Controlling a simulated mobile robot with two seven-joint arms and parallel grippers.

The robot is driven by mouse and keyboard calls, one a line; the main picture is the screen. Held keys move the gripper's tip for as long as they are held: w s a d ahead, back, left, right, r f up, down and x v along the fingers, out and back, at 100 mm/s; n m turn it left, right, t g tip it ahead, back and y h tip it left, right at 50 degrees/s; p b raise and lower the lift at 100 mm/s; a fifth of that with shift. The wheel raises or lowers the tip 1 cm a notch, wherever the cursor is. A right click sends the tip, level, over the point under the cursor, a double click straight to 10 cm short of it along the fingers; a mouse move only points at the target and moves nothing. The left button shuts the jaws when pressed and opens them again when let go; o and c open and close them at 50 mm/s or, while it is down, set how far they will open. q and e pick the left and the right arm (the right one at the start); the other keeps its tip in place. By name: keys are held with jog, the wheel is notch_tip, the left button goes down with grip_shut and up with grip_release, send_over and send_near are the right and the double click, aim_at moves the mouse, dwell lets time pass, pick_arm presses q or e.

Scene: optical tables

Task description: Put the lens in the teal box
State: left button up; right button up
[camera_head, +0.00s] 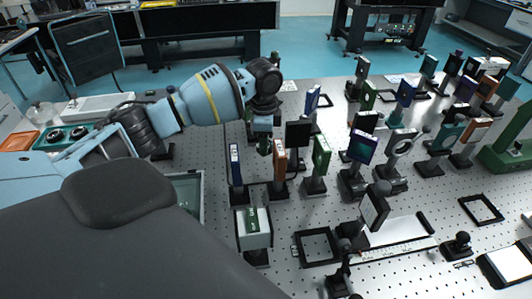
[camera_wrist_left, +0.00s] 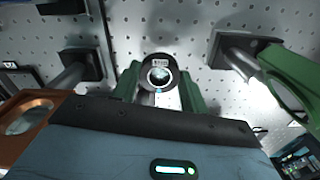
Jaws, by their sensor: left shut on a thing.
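My left gripper (camera_head: 263,134) reaches in from the left and points down over the optical table, among the upright mounted plates. In the left wrist view its two green fingers (camera_wrist_left: 160,88) are shut on the lens (camera_wrist_left: 160,76), a small clear round glass in a dark ring with a pale label. The lens shows only as a small dark piece below the gripper in the head view (camera_head: 264,148). A shallow box with a teal rim (camera_head: 203,190) lies left of the gripper, partly hidden by my own body. My right gripper is not in view.
A blue plate (camera_head: 235,164), an orange-brown plate (camera_head: 279,161) and a green plate (camera_head: 321,156) stand on posts close around the gripper. A white-and-green block (camera_head: 253,228) stands in front. More mounted optics crowd the right side.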

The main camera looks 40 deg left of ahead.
aim_at(264, 162)
pick_arm(q)
jog(key=shift+f, duration=2.45)
jog(key=shift+f, duration=0.1)
jog(key=o, duration=1)
